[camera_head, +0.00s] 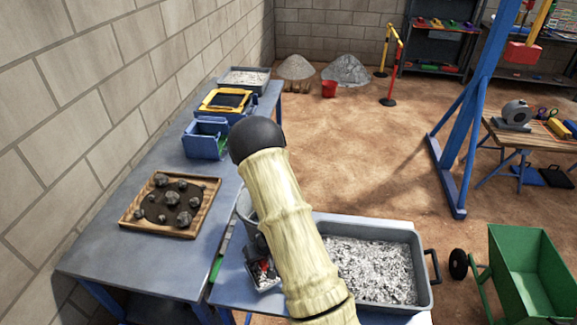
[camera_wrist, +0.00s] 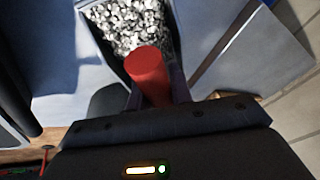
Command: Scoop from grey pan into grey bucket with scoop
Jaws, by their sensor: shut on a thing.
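The grey pan (camera_head: 417,262) holds pale grey gravel and stands on the blue table, right of my arm in the head view. My gripper (camera_head: 262,248) is shut on the red handle of the scoop (camera_head: 265,283), left of the pan. In the wrist view my gripper (camera_wrist: 155,92) has the red handle between its fingers. The scoop (camera_wrist: 97,28) is heaped with grey gravel there. A grey rounded rim, likely the grey bucket (camera_head: 243,206), shows beside my arm; my arm hides most of it.
A wooden tray with dark rocks (camera_head: 128,215) lies on the table at left. A blue box-like machine (camera_head: 205,139), a yellow-framed sieve (camera_head: 226,101) and a gravel tray (camera_head: 244,79) stand behind it. A green cart (camera_head: 530,280) stands right on open floor.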

